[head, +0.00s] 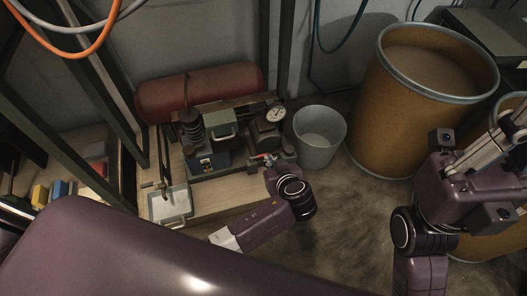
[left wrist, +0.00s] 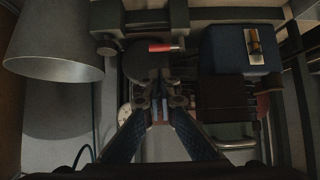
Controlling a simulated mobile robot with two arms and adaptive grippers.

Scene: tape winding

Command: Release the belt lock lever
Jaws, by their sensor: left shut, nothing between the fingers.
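A small lever with a red handle (head: 262,157) sits at the front right of the machine (head: 208,168). I take it as the belt lock lever. In the left wrist view the red handle (left wrist: 165,47) lies crosswise, just beyond the fingertips. My left gripper (head: 272,165) is close to this lever in the head view, partly hidden by my own wrist. In the left wrist view its fingers (left wrist: 160,98) are together and empty. Whether they touch the lever cannot be told. My right gripper is not in view.
The machine carries a round gauge (head: 275,113) and a blue block (head: 207,163). A grey bucket (head: 319,137) stands right of it, with a large brown drum (head: 391,112) beyond. A red tank (head: 200,88) lies behind. A metal tray (head: 170,204) is at the front left.

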